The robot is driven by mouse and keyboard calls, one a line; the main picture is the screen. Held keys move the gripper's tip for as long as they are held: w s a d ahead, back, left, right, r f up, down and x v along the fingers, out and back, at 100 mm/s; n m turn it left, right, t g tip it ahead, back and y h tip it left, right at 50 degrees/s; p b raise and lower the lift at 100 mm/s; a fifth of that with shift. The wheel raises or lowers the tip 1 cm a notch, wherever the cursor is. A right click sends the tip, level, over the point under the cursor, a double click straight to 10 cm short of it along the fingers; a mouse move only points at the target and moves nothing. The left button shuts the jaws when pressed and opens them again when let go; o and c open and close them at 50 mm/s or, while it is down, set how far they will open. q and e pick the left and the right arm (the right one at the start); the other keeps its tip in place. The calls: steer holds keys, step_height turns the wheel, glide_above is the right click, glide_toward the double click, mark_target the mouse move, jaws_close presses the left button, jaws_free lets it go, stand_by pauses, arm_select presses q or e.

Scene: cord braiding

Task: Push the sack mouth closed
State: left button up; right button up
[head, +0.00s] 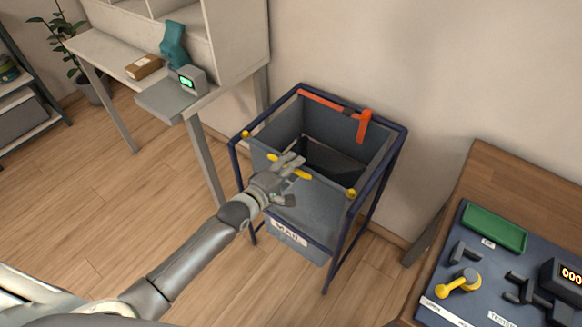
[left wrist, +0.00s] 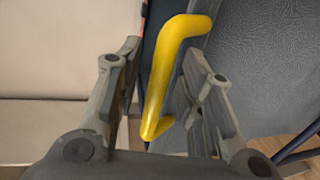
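The grey sack (head: 312,209) hangs in a dark blue frame (head: 373,192), with a "MAIL" label low on its front. Its mouth is wide open and the dark inside shows. A yellow handle (head: 304,175) sits at the mouth's front edge. My left gripper (head: 295,164) is at this handle, covering its middle in the head view. In the left wrist view the yellow handle (left wrist: 165,75) stands between the two open fingers, with gaps on both sides; I see no clear contact. My right gripper is not in view.
An orange bar (head: 325,101) with an upright orange lever (head: 364,126) lies along the back rim. A desk (head: 98,50) stands left, a wooden table (head: 528,169) right. Floor in front is clear.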

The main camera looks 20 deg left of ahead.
arm_select(q)
steer(key=shift+c, duration=0.4)
jaws_close()
